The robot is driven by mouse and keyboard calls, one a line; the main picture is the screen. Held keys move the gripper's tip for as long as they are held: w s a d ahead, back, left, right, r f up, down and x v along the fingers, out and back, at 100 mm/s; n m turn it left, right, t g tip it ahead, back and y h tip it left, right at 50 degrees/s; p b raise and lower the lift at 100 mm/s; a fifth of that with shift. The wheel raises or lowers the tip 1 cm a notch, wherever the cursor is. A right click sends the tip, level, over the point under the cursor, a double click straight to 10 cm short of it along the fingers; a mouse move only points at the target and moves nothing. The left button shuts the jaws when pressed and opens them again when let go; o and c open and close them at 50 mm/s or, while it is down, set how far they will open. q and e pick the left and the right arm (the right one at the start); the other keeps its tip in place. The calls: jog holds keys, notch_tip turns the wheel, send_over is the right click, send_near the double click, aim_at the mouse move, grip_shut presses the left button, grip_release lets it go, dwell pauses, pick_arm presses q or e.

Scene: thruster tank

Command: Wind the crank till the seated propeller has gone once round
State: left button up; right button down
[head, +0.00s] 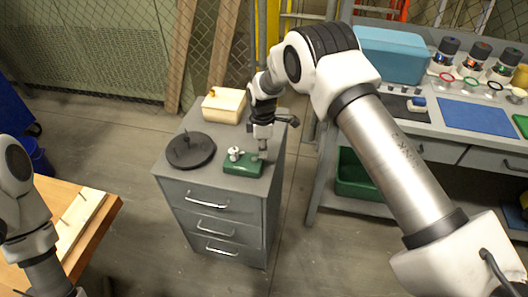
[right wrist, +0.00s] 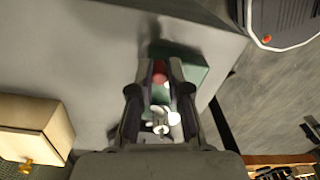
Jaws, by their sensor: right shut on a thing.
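A green block (head: 243,164) sits on top of the grey drawer cabinet, and it also shows in the right wrist view (right wrist: 192,70). A small white propeller (head: 235,153) is at its left end; in the right wrist view the propeller (right wrist: 160,122) shows between my fingers, nearer the camera. My right gripper (head: 262,151) points down at the block's right end. In the right wrist view its fingertips (right wrist: 160,68) are closed on a red knob (right wrist: 160,73), which looks like the crank's handle. The rest of the crank is hidden by the fingers. My left gripper is outside the view.
The grey cabinet (head: 215,189) also carries a dark round disc (head: 190,150) with an upright post at left and a pale wooden box (head: 223,106) behind. A workbench with a blue bin (head: 391,54) and several small items stands right.

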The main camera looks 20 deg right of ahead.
jog(key=n, duration=0.2)
jog(key=w+n, duration=0.1)
jog(key=n, duration=0.2)
jog(key=shift+w+a+f+n+b, duration=0.1)
jog(key=shift+w+a+n+b, duration=0.05)
jog(key=shift+a+n+b, duration=0.2)
jog(key=n, duration=0.3)
jog(key=a+n, duration=0.1)
jog(key=shift+w+n, duration=0.35)
jog(key=c, duration=1.1)
grip_release()
jog(key=shift+w, duration=0.1)
jog(key=shift+h, duration=0.3)
jog(key=r, duration=1.2)
jog(key=shift+w+a, duration=0.15)
jog(key=shift+w, duration=0.1)
